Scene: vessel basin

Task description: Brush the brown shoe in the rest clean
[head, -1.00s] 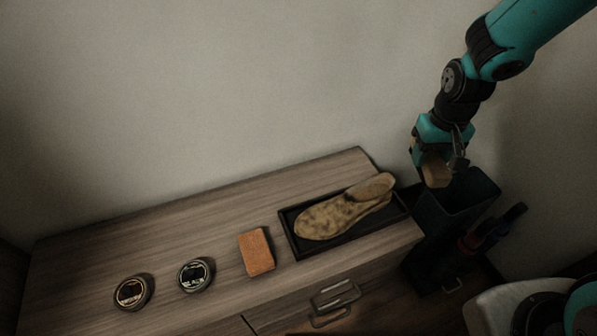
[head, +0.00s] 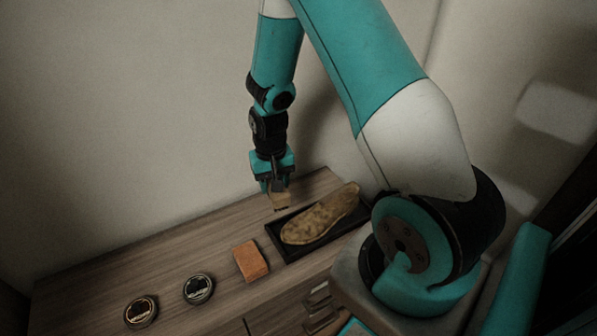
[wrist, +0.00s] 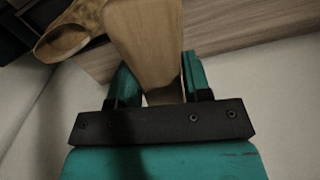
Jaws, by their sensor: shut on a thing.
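The brown shoe (head: 320,216) lies in a shallow black tray-like rest (head: 284,251) on the wooden cabinet top, with dark smudges over its tan surface. Its opening end (wrist: 62,42) shows at the upper left of the wrist view. My gripper (head: 275,186) is shut on a wooden block-like thing, likely the brush (head: 280,201). The brush also fills the middle of the wrist view (wrist: 150,45). It is above the cabinet top, near the back left of the rest, apart from the shoe. Its bristles cannot be made out.
An orange-brown block (head: 251,261) lies left of the rest. Two round tins, one dark-labelled (head: 198,289) and one brown-labelled (head: 140,312), stand further left. The wall (head: 130,120) rises close behind the cabinet top (head: 110,266).

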